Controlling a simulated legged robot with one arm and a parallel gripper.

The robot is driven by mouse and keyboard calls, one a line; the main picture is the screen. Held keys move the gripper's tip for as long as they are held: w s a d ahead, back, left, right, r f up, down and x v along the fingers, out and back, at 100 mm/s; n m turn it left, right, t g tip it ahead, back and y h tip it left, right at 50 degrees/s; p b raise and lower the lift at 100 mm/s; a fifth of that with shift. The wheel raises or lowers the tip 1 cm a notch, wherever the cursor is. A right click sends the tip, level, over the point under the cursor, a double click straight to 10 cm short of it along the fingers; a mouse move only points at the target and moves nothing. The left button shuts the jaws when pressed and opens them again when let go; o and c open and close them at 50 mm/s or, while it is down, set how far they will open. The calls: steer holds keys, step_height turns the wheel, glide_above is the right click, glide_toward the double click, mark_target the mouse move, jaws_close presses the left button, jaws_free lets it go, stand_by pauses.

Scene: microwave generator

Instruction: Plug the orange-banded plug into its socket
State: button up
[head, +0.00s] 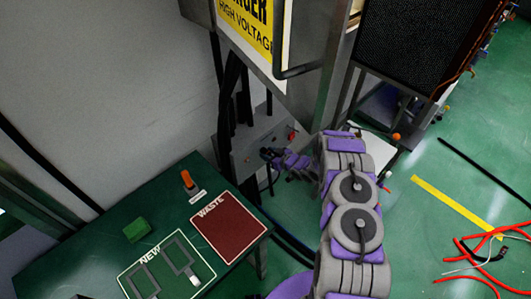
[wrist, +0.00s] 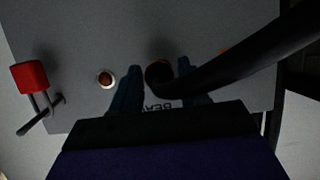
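In the wrist view a black round plug-like end (wrist: 158,74) with a thick black cable (wrist: 235,50) sits in front of a grey panel (wrist: 75,45). The two fingers of my gripper (wrist: 158,84) stand on either side of it, with narrow gaps showing, so the gripper looks open around it. No orange band is clear on this end. A small orange patch (wrist: 223,51) shows beside the cable, mostly hidden. In the head view my gripper (head: 268,153) is at the front of the grey box (head: 245,158). The socket opening cannot be made out.
A red lever (wrist: 30,77) and a small reddish round fitting (wrist: 105,79) are on the panel left of my fingers. A green table (head: 80,245) with a dark red WASTE mat (head: 228,228) stands left of my arm. Red cables (head: 480,265) lie on the floor at right.

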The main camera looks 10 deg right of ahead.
jaws_close()
steer(key=shift+s+f, duration=0.1)
stand_by(0.3)
steer(key=shift+s+d+p, duration=0.2)
steer(key=shift+s+d, duration=0.7)
steer(key=shift+s, duration=0.25)
steer(key=shift+s+d+p, duration=0.2)
steer(key=shift+s+d, duration=0.65)
steer(key=shift+s, duration=0.3)
steer(key=shift+s+a+p, duration=0.25)
steer(key=shift+s+a, duration=0.1)
steer(key=shift+a, duration=0.4)
steer(key=shift+s+a+p, duration=0.2)
steer(key=shift+s+a, duration=0.1)
steer(key=shift+a, duration=0.5)
steer(key=shift+s+a+p, duration=0.25)
steer(key=shift+s+a, duration=0.1)
steer(key=shift+a, duration=0.4)
steer(key=shift+s+a+p, duration=0.15)
steer(key=shift+s+a, duration=0.15)
steer(key=shift+a, duration=0.35)
steer(key=shift+s+a+p, duration=0.2)
steer(key=shift+s+a, duration=0.1)
steer(key=shift+a, duration=0.3)
steer(key=shift+s+a+p, duration=0.15)
steer(key=shift+s+a, duration=0.15)
steer(key=shift+a, duration=0.35)
